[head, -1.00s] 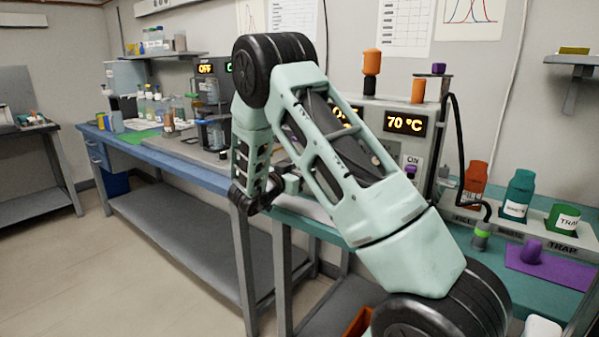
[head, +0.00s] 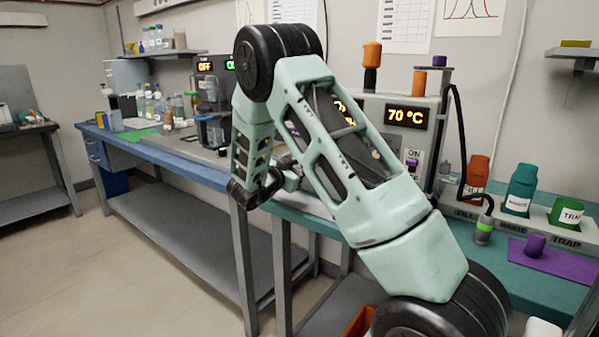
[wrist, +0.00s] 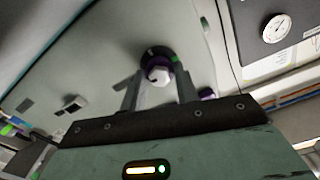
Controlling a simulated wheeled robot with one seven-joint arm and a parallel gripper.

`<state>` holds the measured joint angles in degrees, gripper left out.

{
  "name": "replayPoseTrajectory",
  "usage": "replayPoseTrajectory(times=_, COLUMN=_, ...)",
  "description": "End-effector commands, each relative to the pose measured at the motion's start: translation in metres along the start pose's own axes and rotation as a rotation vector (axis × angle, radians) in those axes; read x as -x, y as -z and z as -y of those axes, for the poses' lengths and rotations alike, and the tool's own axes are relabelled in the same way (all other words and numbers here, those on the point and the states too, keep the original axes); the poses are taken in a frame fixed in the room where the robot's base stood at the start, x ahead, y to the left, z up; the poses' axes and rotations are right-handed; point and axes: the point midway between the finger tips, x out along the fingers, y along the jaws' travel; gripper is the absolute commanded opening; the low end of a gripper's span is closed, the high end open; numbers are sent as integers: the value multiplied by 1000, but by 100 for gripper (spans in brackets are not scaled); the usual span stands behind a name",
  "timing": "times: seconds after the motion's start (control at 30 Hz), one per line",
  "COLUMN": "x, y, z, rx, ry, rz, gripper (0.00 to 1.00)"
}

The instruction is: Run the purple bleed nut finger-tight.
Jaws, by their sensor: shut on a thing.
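The purple bleed nut (wrist: 157,62) shows in the wrist view as a purple ring around a white hex-shaped centre, in front of a dark round fitting on a pale panel. My gripper (wrist: 160,76) is shut on it, with one grey finger on each side. The fingers and the nut's lower edge overlap, so the exact contact is hard to see. How far the nut is threaded on cannot be told. In the head view my forearm hides the nut and most of the gripper.
The machine's 70 °C display (head: 405,115) stands behind my arm. A pressure gauge (wrist: 276,28) shows top right in the wrist view.

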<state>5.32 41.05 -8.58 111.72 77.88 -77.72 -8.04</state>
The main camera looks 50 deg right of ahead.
Motion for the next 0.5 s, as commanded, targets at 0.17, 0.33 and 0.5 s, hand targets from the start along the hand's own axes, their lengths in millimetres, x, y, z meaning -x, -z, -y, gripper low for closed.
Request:
replayPoseTrajectory(times=0.17, x=1, y=-5, z=-2, rx=-166, ry=1, rz=1, gripper=8)
replayPoseTrajectory(times=0.33, x=1, y=-6, z=-2, rx=-329, ry=1, rz=1, gripper=8)
replayPoseTrajectory(times=0.5, x=1, y=-6, z=-3, rx=-490, ry=1, rz=1, gripper=8)
